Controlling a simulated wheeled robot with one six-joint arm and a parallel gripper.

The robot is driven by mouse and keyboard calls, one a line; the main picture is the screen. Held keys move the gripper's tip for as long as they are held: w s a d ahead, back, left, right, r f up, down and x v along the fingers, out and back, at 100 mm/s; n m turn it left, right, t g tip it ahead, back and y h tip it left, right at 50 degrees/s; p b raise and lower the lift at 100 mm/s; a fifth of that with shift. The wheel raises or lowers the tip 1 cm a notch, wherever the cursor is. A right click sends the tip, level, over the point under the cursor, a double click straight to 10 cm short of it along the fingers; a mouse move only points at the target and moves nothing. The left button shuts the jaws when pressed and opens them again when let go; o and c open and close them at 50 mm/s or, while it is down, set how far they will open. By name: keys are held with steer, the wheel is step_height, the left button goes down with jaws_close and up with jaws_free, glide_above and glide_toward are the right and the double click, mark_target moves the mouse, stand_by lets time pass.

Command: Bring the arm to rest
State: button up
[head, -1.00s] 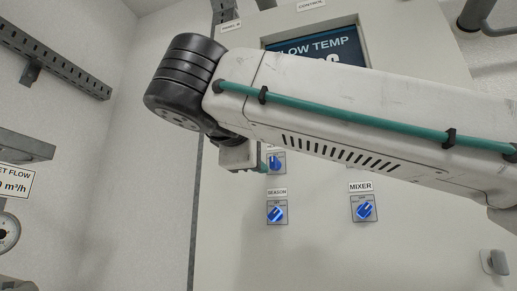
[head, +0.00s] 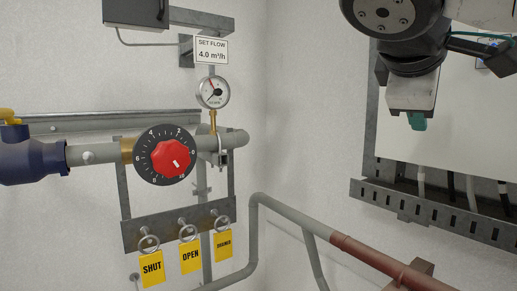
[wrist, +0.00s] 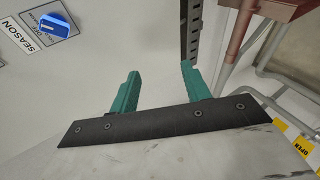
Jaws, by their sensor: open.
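My gripper (wrist: 158,92) shows in the wrist view with its two green fingers apart and nothing between them. In the head view a green fingertip of my gripper (head: 417,121) shows at the upper right, below the dark wrist joint. It hangs in front of the pale cabinet (head: 480,130) and touches nothing that I can see. In the wrist view a blue SEASON knob (wrist: 54,25) on the cabinet front is at the upper left, apart from the fingers.
A red dial knob (head: 172,158) sits on the pipe at left, under a gauge (head: 212,92) and a SET FLOW sign (head: 212,50). Yellow SHUT (head: 152,268), OPEN (head: 191,259) and third (head: 223,245) tags hang below. A slotted cable tray (head: 440,212) runs under the cabinet.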

steer(key=s+f+m+g+y, duration=0.2)
steer(key=s+f+m, duration=0.1)
steer(key=f, duration=0.7)
steer(key=s+d+f+m+g+y, duration=0.1)
steer(key=s+f+m+g+y, duration=0.2)
steer(key=f, duration=0.8)
steer(key=s+d+f+m+g+y, duration=0.1)
steer(key=s+f+m+g+y, duration=0.1)
steer(key=s+f, duration=0.4)
step_height(320, 180, down, 5)
steer(key=shift+s+d+m+g+y, duration=0.3)
steer(key=shift+s+m+y, duration=0.1)
steer(key=shift+m+y, duration=0.25)
